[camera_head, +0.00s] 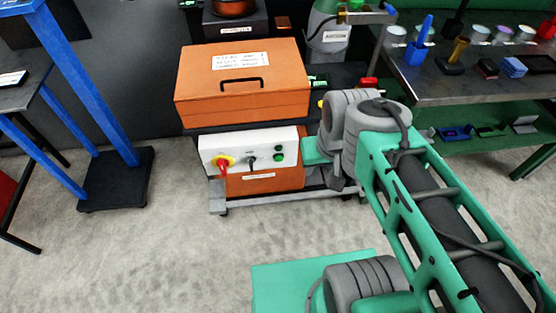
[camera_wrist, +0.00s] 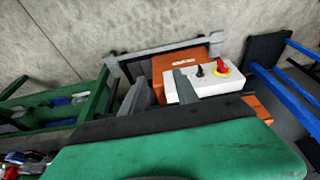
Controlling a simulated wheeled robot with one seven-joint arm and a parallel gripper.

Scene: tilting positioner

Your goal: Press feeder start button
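The white control panel (camera_head: 240,146) is on the front of the orange cart. It carries a red rotary switch on yellow (camera_head: 223,163), a black knob (camera_head: 251,160) and two green round buttons (camera_head: 279,153) one above the other, near its right end. I cannot read which is the feeder start button. The wrist view shows the panel (camera_wrist: 212,85) upside down, with its red switch (camera_wrist: 222,68) and black knob; the green buttons are not visible there. My gripper (camera_wrist: 158,88) is open and empty, its fingers apart, one overlapping the panel's end.
An orange lidded box (camera_head: 243,85) with a black handle stands above the panel. A blue post on a black base (camera_head: 115,180) is at the left. A workbench (camera_head: 470,85) with small tools is at the right. The floor (camera_head: 190,245) in front is clear.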

